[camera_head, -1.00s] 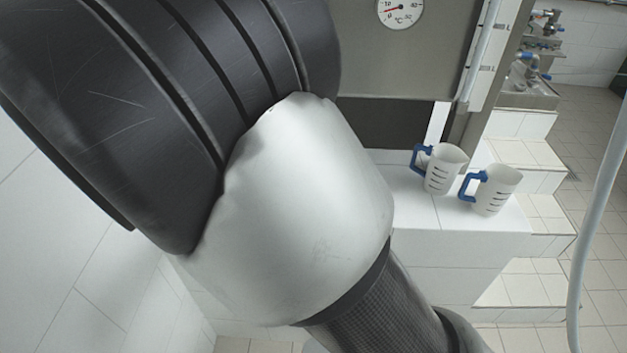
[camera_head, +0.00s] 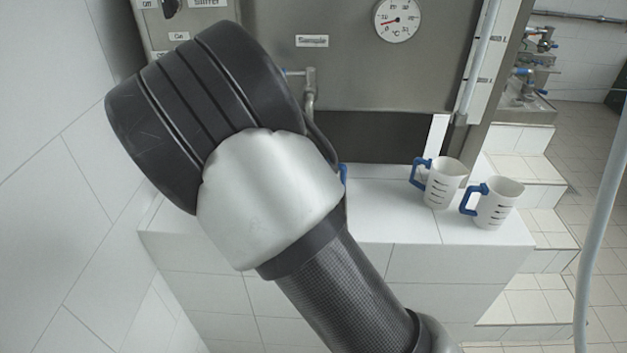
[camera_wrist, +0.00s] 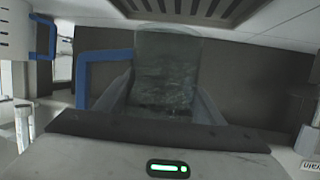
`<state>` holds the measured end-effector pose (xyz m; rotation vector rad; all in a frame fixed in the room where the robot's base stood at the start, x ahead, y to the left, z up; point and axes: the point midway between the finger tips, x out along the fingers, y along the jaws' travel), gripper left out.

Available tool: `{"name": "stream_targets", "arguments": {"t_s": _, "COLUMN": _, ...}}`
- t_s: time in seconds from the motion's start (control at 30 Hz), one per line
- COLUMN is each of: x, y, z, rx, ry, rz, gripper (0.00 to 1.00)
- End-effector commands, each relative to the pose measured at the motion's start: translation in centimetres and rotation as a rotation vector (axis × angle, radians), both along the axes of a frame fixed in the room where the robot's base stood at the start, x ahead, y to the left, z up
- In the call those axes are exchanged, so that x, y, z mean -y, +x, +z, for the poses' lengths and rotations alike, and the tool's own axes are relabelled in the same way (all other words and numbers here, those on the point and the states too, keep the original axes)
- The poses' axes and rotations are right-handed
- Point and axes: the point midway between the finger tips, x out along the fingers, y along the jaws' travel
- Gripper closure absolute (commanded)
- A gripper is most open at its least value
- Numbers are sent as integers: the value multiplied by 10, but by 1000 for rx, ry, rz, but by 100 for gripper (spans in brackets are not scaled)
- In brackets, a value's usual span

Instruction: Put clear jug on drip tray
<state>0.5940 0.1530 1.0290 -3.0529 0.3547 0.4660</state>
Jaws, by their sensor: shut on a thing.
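The clear jug (camera_wrist: 168,58) is see-through, with a blue handle on its left side in the wrist view. My gripper (camera_wrist: 162,98) is shut on the jug, one finger on each side of its body. A grey slatted grating (camera_wrist: 185,8), which looks like the drip tray, shows at the top of the wrist view beyond the jug. I cannot tell the gap between them. In the head view my arm hides the gripper and most of the jug; a small blue piece (camera_head: 343,173) beside the arm may be its handle.
Two white jugs with blue handles, a left one (camera_head: 442,184) and a right one (camera_head: 495,204), stand on the white tiled ledge (camera_head: 385,222). A steel machine with a thermometer dial (camera_head: 397,19) and a tap (camera_head: 310,90) rises behind. A pale hose (camera_head: 598,200) hangs at right.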

Motion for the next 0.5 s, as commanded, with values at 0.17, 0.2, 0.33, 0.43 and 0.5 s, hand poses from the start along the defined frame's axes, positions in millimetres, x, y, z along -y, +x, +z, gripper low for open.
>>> {"name": "stream_targets", "arguments": {"t_s": 0.17, "x": 0, "y": 0, "z": -14, "rx": 3, "ry": 0, "rz": 0, "gripper": 64}}
{"name": "stream_targets", "arguments": {"t_s": 0.2, "x": 0, "y": 0, "z": -19, "rx": 2, "ry": -1, "rz": 0, "gripper": 64}}
{"name": "stream_targets", "arguments": {"t_s": 0.33, "x": 0, "y": 0, "z": -40, "rx": 1, "ry": -2, "rz": 1, "gripper": 64}}
{"name": "stream_targets", "arguments": {"t_s": 0.43, "x": 0, "y": 2, "z": -49, "rx": 2, "ry": 0, "rz": 0, "gripper": 64}}
{"name": "stream_targets", "arguments": {"t_s": 0.5, "x": 0, "y": 4, "z": -51, "rx": 3, "ry": 1, "rz": 0, "gripper": 64}}
